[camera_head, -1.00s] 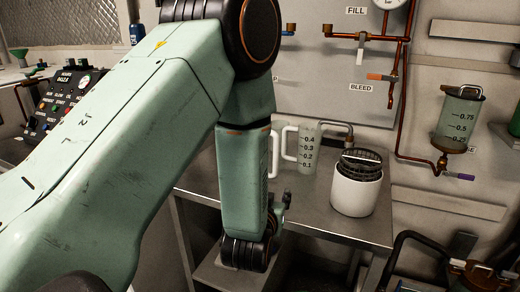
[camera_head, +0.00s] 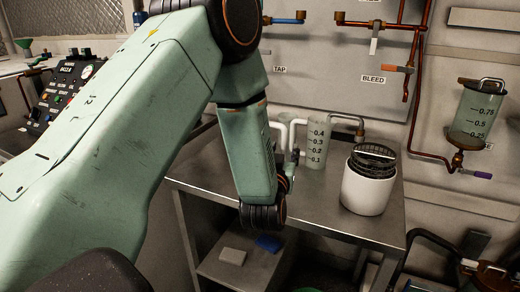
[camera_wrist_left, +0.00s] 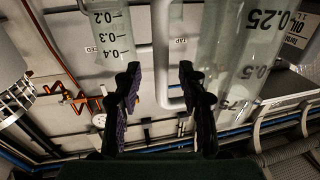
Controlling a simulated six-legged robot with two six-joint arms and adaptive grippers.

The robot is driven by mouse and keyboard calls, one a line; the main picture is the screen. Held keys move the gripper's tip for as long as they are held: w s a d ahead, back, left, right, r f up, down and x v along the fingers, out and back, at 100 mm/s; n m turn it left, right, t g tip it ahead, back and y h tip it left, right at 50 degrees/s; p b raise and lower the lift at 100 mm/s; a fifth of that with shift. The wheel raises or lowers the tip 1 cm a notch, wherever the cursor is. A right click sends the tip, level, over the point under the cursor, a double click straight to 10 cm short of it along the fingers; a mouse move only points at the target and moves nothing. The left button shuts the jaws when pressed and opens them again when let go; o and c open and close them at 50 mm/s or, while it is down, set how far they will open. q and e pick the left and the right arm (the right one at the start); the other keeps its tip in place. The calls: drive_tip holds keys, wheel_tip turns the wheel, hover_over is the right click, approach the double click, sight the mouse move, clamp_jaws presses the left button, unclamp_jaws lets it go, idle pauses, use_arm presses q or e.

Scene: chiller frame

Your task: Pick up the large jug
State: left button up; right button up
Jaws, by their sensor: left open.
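The large jug is clear with black marks and shows at the right of the left wrist view (camera_wrist_left: 245,60), which is upside down. In the head view my left arm hides its body. A pale upright handle bar (camera_wrist_left: 160,50), which seems to belong to it, shows between my fingers; I cannot tell the depth gap. My left gripper (camera_wrist_left: 160,70) is open and empty, with dark fingers either side of that bar. My right gripper is not in view.
A smaller marked jug (camera_head: 315,145) stands beside, also at the left of the wrist view (camera_wrist_left: 105,35). A white canister with a dark vented top (camera_head: 368,185) stands on the steel bench (camera_head: 320,210). Copper pipes (camera_head: 420,60) and a gauge vessel (camera_head: 475,112) are on the wall.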

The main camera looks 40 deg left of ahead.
use_arm(q)
drive_tip(key=x, duration=0.2)
drive_tip(key=shift+w+a+f, duration=0.2)
drive_tip(key=shift+w+a, duration=0.05)
drive_tip(key=shift+a, duration=0.05)
drive_tip(key=shift+d+r, duration=0.15)
drive_tip(key=shift+d, duration=0.05)
drive_tip(key=shift+s, duration=0.1)
drive_tip(key=shift+c, duration=0.6)
drive_tip(key=shift+a, duration=0.15)
drive_tip(key=shift+c, duration=1.4)
clamp_jaws()
